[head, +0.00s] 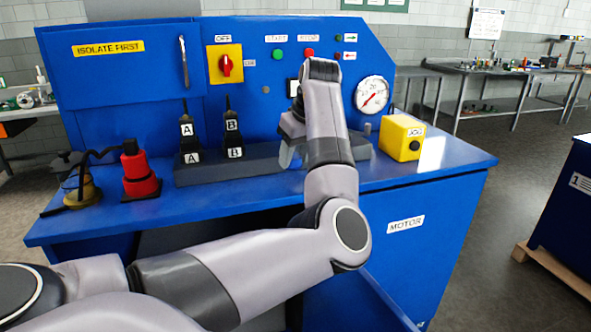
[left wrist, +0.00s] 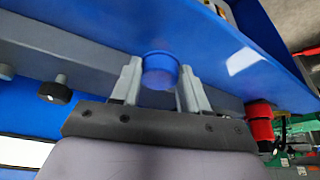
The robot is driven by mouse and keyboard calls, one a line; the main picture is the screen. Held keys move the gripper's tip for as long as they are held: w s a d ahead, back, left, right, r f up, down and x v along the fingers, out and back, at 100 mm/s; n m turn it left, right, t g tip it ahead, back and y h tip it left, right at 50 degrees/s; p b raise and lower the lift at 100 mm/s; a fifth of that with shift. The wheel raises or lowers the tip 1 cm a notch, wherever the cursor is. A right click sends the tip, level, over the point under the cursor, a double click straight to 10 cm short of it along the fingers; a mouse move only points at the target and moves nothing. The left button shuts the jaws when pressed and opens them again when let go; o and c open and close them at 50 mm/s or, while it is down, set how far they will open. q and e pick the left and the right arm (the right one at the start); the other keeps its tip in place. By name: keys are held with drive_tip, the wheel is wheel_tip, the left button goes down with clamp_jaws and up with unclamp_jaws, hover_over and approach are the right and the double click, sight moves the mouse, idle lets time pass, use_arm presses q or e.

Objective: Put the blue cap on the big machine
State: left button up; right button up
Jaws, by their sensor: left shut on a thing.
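The big blue machine (head: 150,97) fills the middle of the head view, with an upright panel and a worktop. My left gripper (head: 290,154) is low over the worktop, in front of the panel and at the right part of the grey rail. In the left wrist view my left gripper (left wrist: 160,78) is shut on the round blue cap (left wrist: 160,70), which sits between its two grey fingers. My forearm and hand hide the cap in the head view. I cannot tell whether the cap touches anything below. My right gripper is not in view.
A grey rail (head: 205,174) holds black plugs marked A and B. A red cylinder (head: 139,172) stands left, a yellow JOG box (head: 401,138) right. The panel carries a red switch (head: 226,66) and a gauge (head: 372,95). Another blue unit (head: 560,215) stands far right.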

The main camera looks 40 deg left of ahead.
sight(298, 164)
use_arm(q)
drive_tip(key=shift+f, duration=1.95)
drive_tip(key=shift+f, duration=0.1)
drive_tip(key=shift+f, duration=0.1)
drive_tip(key=o, duration=1)
drive_tip(key=b+v, duration=0.1)
drive_tip(key=v, duration=1.1)
drive_tip(key=shift+r, duration=0.25)
